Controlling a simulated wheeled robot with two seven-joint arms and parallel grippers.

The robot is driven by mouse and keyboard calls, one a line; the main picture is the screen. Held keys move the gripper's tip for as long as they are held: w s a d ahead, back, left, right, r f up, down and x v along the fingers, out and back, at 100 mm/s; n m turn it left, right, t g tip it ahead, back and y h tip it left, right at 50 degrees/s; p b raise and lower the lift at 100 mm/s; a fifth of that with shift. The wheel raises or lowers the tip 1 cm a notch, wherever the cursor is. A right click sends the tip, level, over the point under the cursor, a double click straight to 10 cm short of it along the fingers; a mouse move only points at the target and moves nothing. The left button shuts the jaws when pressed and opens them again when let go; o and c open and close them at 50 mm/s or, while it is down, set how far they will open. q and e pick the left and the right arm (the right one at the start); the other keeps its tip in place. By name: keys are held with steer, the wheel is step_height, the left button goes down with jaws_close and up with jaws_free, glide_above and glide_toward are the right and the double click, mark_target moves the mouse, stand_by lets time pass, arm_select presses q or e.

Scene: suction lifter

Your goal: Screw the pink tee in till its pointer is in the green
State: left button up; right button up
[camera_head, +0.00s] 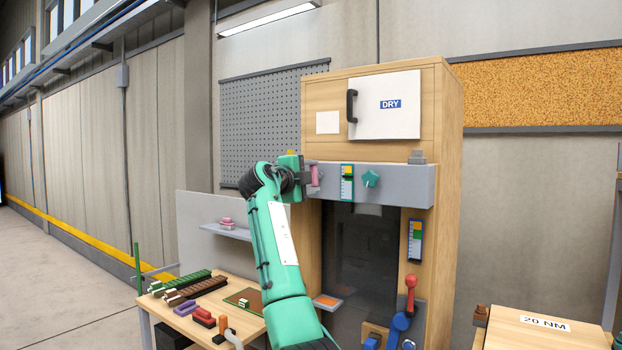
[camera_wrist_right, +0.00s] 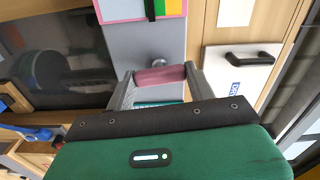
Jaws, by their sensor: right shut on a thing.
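The pink tee (camera_head: 315,174) is at the left end of the grey panel across the wooden cabinet. My right gripper (camera_head: 309,178) is shut on it. In the right wrist view, the pink tee's bar (camera_wrist_right: 160,76) lies between the two grey fingers, with a round metal stem behind it at the grey panel. A pink-edged gauge (camera_wrist_right: 118,10) shows at the top of that view, cut off by the frame. A dark bar crosses it beside the green band, with orange further right. I cannot tell exactly where the pointer stands. My left gripper is not in view.
A teal-edged gauge (camera_head: 347,184) and a teal knob (camera_head: 371,179) sit right of the tee. The DRY door (camera_head: 385,105) with a black handle is above. A red-topped lever (camera_head: 410,282) is lower right. A workbench (camera_head: 236,286) with several parts is at left.

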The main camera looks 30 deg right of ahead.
steer(key=shift+w+f+m, duration=0.1)
steer(key=shift+f+m, duration=0.15)
steer(key=shift+m, duration=0.55)
steer(key=o, duration=1)
steer(key=shift+r, duration=0.1)
steer(key=shift+a, duration=0.1)
